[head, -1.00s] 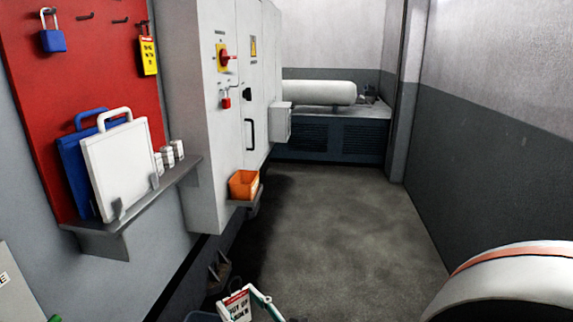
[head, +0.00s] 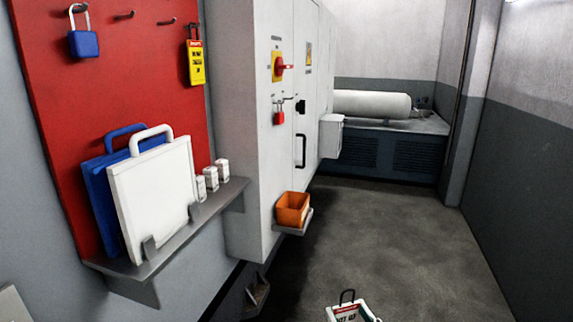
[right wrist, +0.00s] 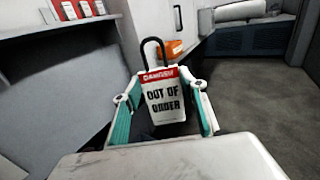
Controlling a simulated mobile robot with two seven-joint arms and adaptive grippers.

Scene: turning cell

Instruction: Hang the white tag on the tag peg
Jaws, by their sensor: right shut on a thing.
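The white tag (right wrist: 165,105) has a red DANGER band, the words OUT OF ORDER and a black loop at its top. My right gripper (right wrist: 166,92) is shut on it, a finger at each side, with the loop upright and free. In the head view only the tag's top (head: 344,312) shows at the bottom edge, well below and right of the pegs. The red board has an empty peg (head: 166,21) and another empty peg (head: 124,15). A yellow tag (head: 195,60) hangs on a peg to their right. I cannot tell which is the tag peg. My left gripper is out of view.
A blue padlock (head: 83,42) hangs at the board's left. A shelf (head: 200,222) below holds white and blue boards and small white boxes. The grey cabinet (head: 258,130) has a red switch, a red padlock and an orange bin (head: 292,209). The floor at right is clear.

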